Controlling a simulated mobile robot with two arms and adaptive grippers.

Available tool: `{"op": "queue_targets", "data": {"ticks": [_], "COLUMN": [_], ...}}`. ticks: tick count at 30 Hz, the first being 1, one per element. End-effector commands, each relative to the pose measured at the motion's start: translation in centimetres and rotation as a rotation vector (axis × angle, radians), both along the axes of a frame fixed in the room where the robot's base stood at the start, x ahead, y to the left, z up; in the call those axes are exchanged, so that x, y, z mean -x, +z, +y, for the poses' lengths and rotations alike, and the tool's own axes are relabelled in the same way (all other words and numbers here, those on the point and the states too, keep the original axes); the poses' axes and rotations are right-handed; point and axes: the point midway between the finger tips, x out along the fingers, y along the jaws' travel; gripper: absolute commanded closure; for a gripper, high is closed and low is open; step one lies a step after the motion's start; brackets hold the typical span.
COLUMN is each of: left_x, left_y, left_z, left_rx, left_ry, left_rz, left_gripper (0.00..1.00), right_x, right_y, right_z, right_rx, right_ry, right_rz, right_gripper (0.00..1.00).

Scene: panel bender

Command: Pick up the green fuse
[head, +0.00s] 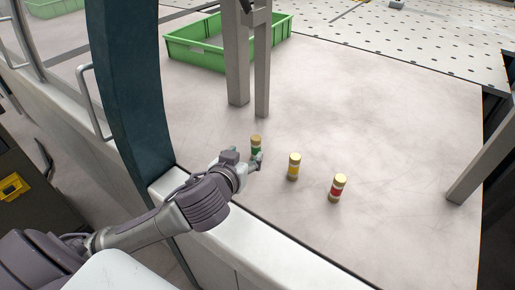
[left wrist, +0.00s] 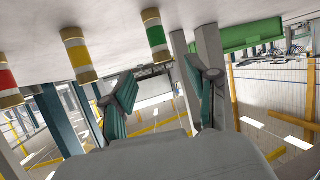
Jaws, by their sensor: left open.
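The green fuse (head: 256,141) stands upright on the pale worktop, with gold ends and a green band. Its lower part is partly hidden by my left gripper (head: 254,161) in the head view. In the left wrist view, which is upside down, the green fuse (left wrist: 155,36) shows ahead of the fingers, roughly between them. My left gripper (left wrist: 163,72) is open, with nothing between its two fingers. The fuse appears close in front of it; I cannot tell whether they touch. My right gripper is in neither view.
A yellow fuse (head: 293,167) and a red fuse (head: 338,188) stand to the right of the green one. Grey uprights (head: 238,70) rise behind it, with a green crate (head: 196,53) beyond. A dark teal post (head: 130,90) stands at the left.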

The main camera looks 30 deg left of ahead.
Motion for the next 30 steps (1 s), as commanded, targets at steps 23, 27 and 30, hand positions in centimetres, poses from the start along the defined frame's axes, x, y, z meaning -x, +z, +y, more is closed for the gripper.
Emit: {"op": "queue_targets", "data": {"ticks": [23,27,30], "left_x": [-8.8,-9.4,-9.4], "left_y": [-4.2,-4.6,-4.6], "left_z": [1.6,1.7,1.6], "left_rx": [-0.003,-0.002,-0.001], "left_ry": [0.001,-0.001,-0.001], "left_rz": [0.004,0.003,0.003], "left_gripper": [0.41,0.41,0.41], "right_x": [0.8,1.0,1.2], "right_y": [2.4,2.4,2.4], "right_z": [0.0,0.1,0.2], "right_rx": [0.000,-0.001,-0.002], "right_ry": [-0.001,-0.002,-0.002], "right_rz": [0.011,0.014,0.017], "right_gripper": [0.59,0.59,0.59]}}
